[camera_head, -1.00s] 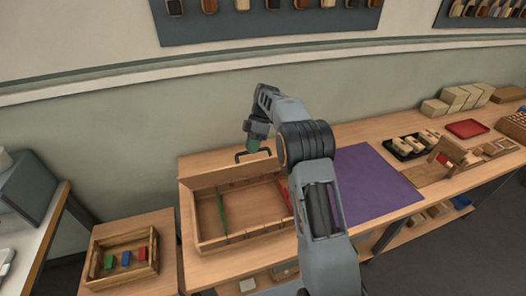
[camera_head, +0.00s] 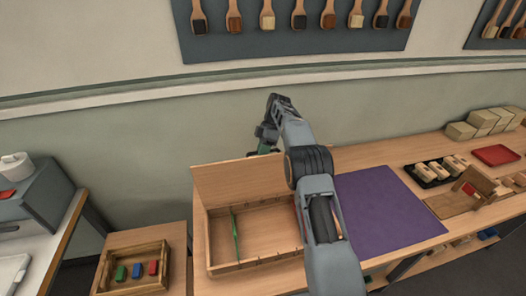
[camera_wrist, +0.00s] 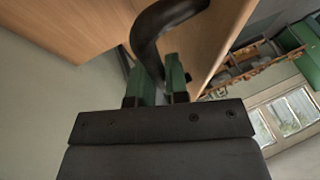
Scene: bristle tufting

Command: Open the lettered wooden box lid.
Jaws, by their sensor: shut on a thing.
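The wooden box (camera_head: 255,268) stands on the workbench at the centre left of the head view. Its lid (camera_head: 235,178) is raised and stands up at the back edge, so the inside is exposed. No lettering can be made out on it. My gripper (camera_head: 267,150) is at the lid's upper right, partly hidden by my arm. In the wrist view, the green fingers of my gripper (camera_wrist: 158,80) are shut on the dark curved handle (camera_wrist: 150,38). The lid's wooden face (camera_wrist: 75,25) fills the upper left there.
A green strip (camera_head: 234,238) stands inside the box. A purple mat (camera_head: 385,210) lies to the right, partly behind my arm. A tray with coloured blocks (camera_head: 133,289) stands at the lower left. The wall is behind the lid.

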